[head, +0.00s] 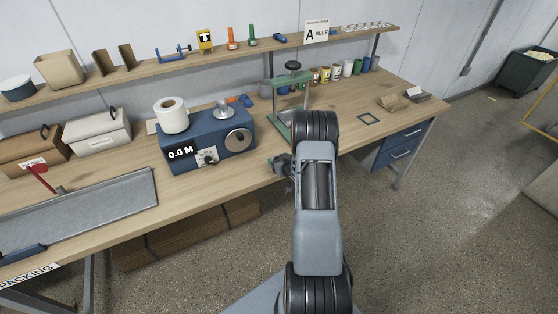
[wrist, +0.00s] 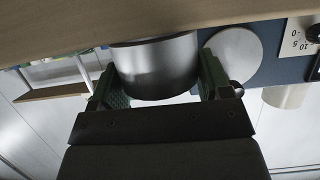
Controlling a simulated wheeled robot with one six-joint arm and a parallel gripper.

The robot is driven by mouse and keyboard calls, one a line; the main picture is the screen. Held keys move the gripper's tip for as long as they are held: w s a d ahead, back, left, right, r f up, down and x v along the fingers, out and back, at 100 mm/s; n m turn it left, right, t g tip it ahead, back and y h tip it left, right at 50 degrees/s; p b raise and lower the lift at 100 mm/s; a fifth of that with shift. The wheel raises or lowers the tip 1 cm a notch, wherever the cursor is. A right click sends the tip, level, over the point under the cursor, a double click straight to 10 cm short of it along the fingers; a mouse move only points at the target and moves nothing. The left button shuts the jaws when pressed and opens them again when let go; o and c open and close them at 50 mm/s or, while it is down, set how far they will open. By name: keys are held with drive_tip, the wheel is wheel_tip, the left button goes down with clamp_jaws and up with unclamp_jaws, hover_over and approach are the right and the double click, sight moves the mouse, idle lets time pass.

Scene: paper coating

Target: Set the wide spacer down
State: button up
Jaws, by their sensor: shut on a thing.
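The wide spacer (wrist: 153,72) is a smooth silver metal cylinder in the wrist view. My gripper (wrist: 158,80) is shut on it, with one green-padded finger on each side. The wrist view looks upside down, with the wooden bench top (wrist: 90,20) along its upper edge. The spacer's far end meets or comes close to the wood, with a dark line there; I cannot tell whether it touches. In the head view, my arm hides the spacer and most of the gripper at the bench's front edge.
A blue machine (head: 183,152) reading 0.0 M, with a round metal wheel (head: 238,139), stands left of my arm. A green-framed press (head: 272,118) stands just behind it. Small cups (head: 325,75) line the back.

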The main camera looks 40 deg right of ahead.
drive_tip(key=shift+f+b, duration=0.2)
drive_tip(key=shift+b, duration=0.1)
drive_tip(key=o, duration=1)
drive_tip(key=shift+r, duration=0.1)
